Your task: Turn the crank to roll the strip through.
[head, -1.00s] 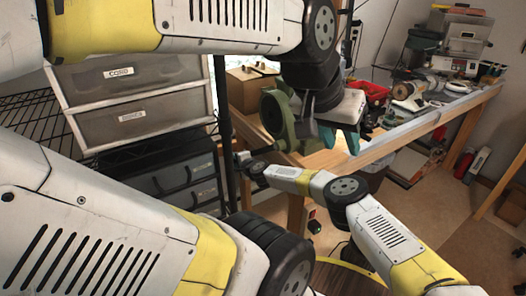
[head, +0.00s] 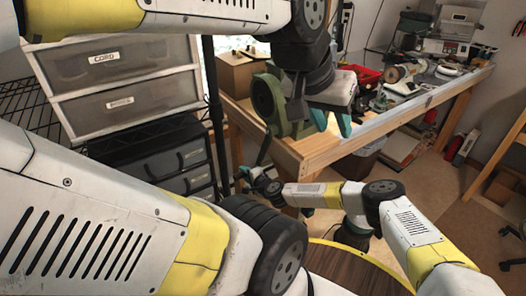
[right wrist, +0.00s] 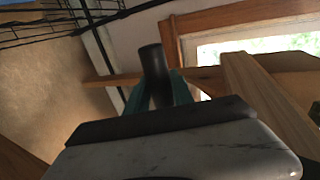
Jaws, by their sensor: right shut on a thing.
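The green rolling mill (head: 267,103) stands at the near left end of the wooden bench. Its dark crank arm (head: 264,151) points downward beside the bench edge. My right gripper (head: 248,175) is low, left of the bench leg. In the right wrist view its teal fingers (right wrist: 157,95) are shut on the black crank handle (right wrist: 153,62), whose end sticks out beyond them. My left gripper (head: 331,120) hangs over the bench front, right of the mill, with its teal fingers apart and nothing seen between them. I cannot make out the strip; my left gripper and wrist cover part of the mill's right side.
The bench (head: 350,142) carries a cardboard box (head: 240,72) behind the mill and a red item (head: 366,75) with tools further right. A drawer unit (head: 120,75) and a black post (head: 215,110) stand left of the mill.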

